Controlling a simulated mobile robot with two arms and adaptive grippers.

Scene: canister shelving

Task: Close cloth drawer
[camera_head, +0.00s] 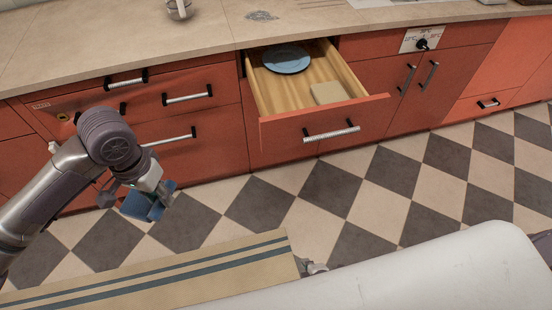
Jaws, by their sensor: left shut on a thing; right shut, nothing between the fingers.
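The open drawer (282,132) has a red-orange front with a pale bar handle (331,132). It is pulled well out of the counter. Inside, a round blue plate-like thing (287,59) lies at the back and a beige folded thing (329,92) near the front right. My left gripper (148,195) is at the left, in front of the closed drawers and apart from the open one. It is shut on a small blue cloth-like thing (146,206). My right gripper (313,267) shows only in part at the bottom centre, shut and empty, below the drawer.
A beige flat thing with dark blue stripes (190,273) lies at the bottom left. Closed drawers (189,97) and a cupboard with two vertical handles (418,80) flank the open drawer. A jar-like thing (178,8) stands on the counter (110,45). The checkered floor (325,188) ahead is clear.

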